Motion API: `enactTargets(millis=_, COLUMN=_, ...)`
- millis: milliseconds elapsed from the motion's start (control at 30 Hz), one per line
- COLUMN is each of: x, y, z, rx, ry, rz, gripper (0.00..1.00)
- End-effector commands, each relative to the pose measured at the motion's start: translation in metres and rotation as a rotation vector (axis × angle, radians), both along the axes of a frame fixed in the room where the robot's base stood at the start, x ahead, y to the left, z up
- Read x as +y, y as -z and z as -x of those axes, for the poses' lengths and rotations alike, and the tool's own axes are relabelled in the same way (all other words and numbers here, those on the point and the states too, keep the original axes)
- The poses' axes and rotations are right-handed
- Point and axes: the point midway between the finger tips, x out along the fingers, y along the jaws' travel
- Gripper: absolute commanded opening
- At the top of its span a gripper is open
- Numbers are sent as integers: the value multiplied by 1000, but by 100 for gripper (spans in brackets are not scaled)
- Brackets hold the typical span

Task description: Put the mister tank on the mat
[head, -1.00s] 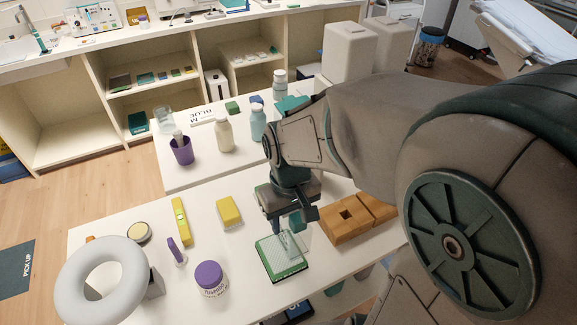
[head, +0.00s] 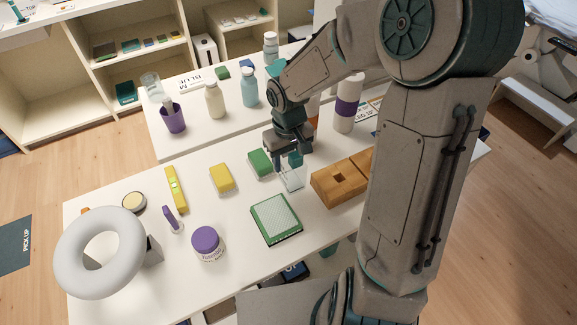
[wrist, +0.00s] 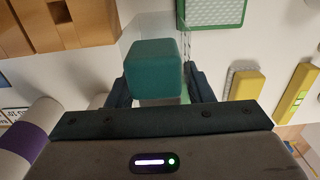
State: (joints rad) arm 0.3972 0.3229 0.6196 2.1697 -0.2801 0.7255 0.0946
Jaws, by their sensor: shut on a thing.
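The mister tank (head: 293,180) is a clear box with a teal top, held upright in my gripper (head: 287,157). In the wrist view my gripper (wrist: 160,88) has its jaws either side of the teal top (wrist: 154,66), and the clear body is mostly hidden. A flat green-framed pad with a pale ribbed surface, which looks like the mat (head: 277,221), lies on the near table. Its green edge also shows at the top of the wrist view (wrist: 213,12). The tank is behind the mat, apart from it, and the mat looks bare.
A wooden block with a square hole (head: 338,187) is right of the tank, and a green block (head: 261,162) is close on its left. A yellow block (head: 222,179), a purple-lidded jar (head: 207,243) and a grey ring (head: 100,252) stand further left. Bottles stand on the table behind.

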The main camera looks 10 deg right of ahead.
Motion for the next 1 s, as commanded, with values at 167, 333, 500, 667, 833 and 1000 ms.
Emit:
enactTargets(millis=167, x=-1, y=11, z=-3, rx=3, ry=-1, rz=0, gripper=25)
enactTargets(millis=333, x=-1, y=34, z=-3, rx=4, ry=-2, rz=0, gripper=25)
enactTargets(millis=500, x=-1, y=43, z=-3, rx=0, ry=-1, rz=1, gripper=25)
enactTargets(millis=667, x=-1, y=42, z=-3, rx=0, ry=0, rz=1, gripper=25)
enactTargets(millis=833, x=-1, y=48, z=-3, rx=0, ry=0, rz=1, gripper=25)
enactTargets(millis=1000, x=-1, y=46, z=-3, rx=0, ry=0, rz=1, gripper=69)
